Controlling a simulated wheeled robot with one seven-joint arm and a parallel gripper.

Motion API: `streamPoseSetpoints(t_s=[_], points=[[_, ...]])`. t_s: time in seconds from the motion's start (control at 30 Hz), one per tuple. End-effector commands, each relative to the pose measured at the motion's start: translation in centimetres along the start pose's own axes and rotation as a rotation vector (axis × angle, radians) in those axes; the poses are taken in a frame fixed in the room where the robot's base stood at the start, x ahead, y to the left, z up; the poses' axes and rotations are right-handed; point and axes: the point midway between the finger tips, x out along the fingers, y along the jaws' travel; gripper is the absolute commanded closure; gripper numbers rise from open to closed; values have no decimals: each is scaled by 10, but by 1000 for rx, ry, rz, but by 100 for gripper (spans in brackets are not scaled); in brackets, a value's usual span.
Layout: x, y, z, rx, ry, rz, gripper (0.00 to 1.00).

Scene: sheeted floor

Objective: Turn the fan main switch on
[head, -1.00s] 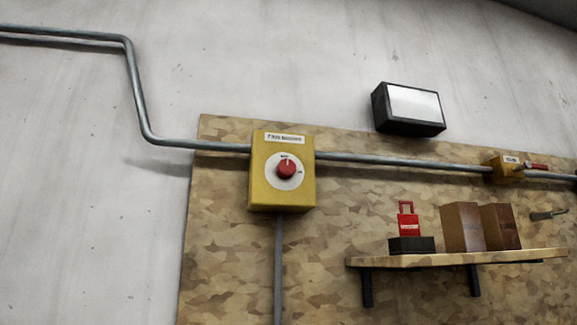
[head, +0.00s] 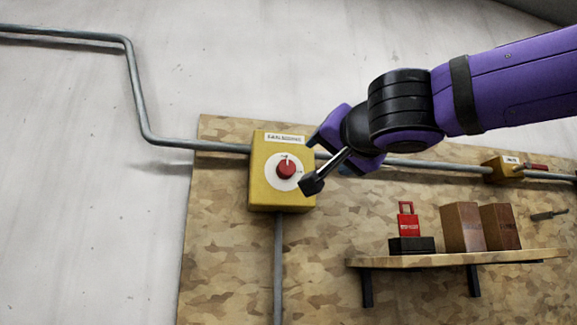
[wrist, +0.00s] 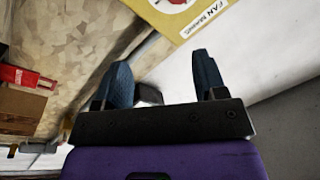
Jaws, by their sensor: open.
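The fan main switch is a yellow box (head: 262,190) on the wall board, with a label on top. Its round red knob (head: 286,169) sits on a white disc, with its pale mark pointing up. My gripper (head: 312,163) is open and empty at the box's right edge, in front of it, apart from the knob. In the wrist view the gripper's dark fingers (wrist: 163,75) are spread. The yellow box (wrist: 170,25) shows at the top there, its label reading "FAN MAINS"; the knob is mostly cut off.
A shelf (head: 450,258) at lower right holds a red padlock-like item (head: 408,222) on a black block, and brown boxes (head: 461,228). A small yellow box (head: 503,172) sits on the grey conduit (head: 195,144). Left of the switch, the wall is bare apart from conduit.

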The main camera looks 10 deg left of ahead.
Motion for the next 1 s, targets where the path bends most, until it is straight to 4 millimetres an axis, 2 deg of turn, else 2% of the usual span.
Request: streamPoseSetpoints(t_s=[0.03,0.2,0.47,0.57,1.0], points=[[2,-14,5,23,-9,20,35],[3,-38,16,68,-48,103,35],[6,-47,25,83,-79,148,35],[16,-46,26,82,-79,149,35],[89,-35,32,81,-77,148,35]])
